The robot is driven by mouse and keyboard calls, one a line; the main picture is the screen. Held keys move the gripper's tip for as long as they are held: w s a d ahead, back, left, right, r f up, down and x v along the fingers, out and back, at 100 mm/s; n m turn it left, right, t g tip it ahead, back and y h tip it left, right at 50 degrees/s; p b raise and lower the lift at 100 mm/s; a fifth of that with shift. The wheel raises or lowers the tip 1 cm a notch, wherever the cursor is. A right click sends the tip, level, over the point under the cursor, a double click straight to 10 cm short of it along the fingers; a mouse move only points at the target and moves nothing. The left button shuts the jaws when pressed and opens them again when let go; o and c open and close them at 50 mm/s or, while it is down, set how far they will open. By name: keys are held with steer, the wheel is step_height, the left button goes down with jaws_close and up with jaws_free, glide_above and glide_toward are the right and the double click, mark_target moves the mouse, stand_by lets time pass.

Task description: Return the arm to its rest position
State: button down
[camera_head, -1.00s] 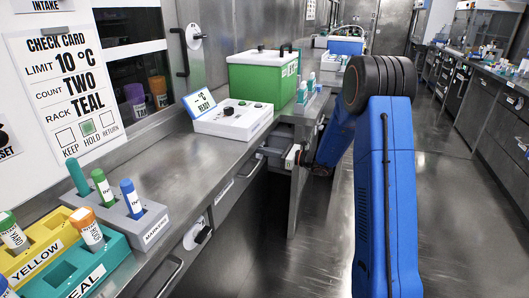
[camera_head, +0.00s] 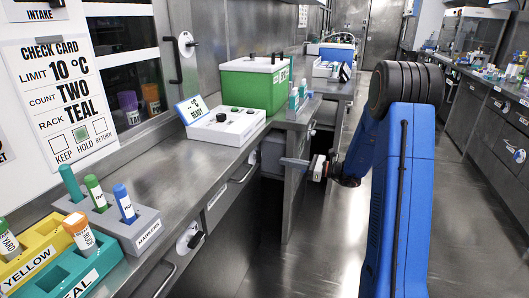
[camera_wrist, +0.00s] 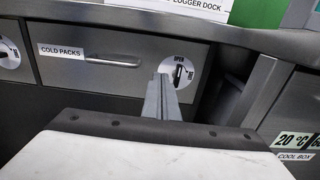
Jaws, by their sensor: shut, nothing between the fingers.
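My blue arm (camera_head: 400,190) is bent in the aisle to the right of the counter in the head view. My gripper (camera_head: 284,161) points left toward the counter front, below the counter top's level. In the wrist view my gripper (camera_wrist: 160,97) shows its two grey fingers together, with nothing between them. Behind the fingertips are a drawer labelled COLD PACKS (camera_wrist: 110,55) and a round dial (camera_wrist: 180,75) marked OPEN. Whether the fingers touch anything is not clear, but they look apart from the drawer front.
The steel counter (camera_head: 185,175) holds a green box (camera_head: 250,85), a white READY device (camera_head: 225,127), a grey MARKERS rack (camera_head: 145,222), and yellow (camera_head: 35,245) and teal (camera_head: 105,258) racks with tubes. The aisle floor (camera_head: 310,265) is clear. Another bench (camera_head: 480,95) lines the right side.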

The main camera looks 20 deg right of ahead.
steer(key=s+a+r+n+g+h, duration=0.3)
steer(key=s+a+n, duration=0.35)
steer(key=s, duration=0.55)
steer(key=s+a+r+n+g+h, duration=0.1)
steer(key=s+a+r+n+g, duration=0.2)
steer(key=s+a+n+g, duration=0.6)
steer(key=s+d+n+t+h, duration=0.2)
steer(key=s+d+n+h, duration=0.1)
steer(key=s, duration=0.5)
steer(key=s+d+n+t+h, duration=0.2)
steer(key=s+d+n+h, duration=0.1)
steer(key=s, duration=0.6)
steer(key=s+d+n+t+h, duration=0.2)
steer(key=s+d+n+h, duration=0.1)
steer(key=s, duration=0.5)
steer(key=shift+s+d+r+n+h, duration=0.35)
steer(key=shift+d+h, duration=0.3)
steer(key=shift+h, duration=0.15)
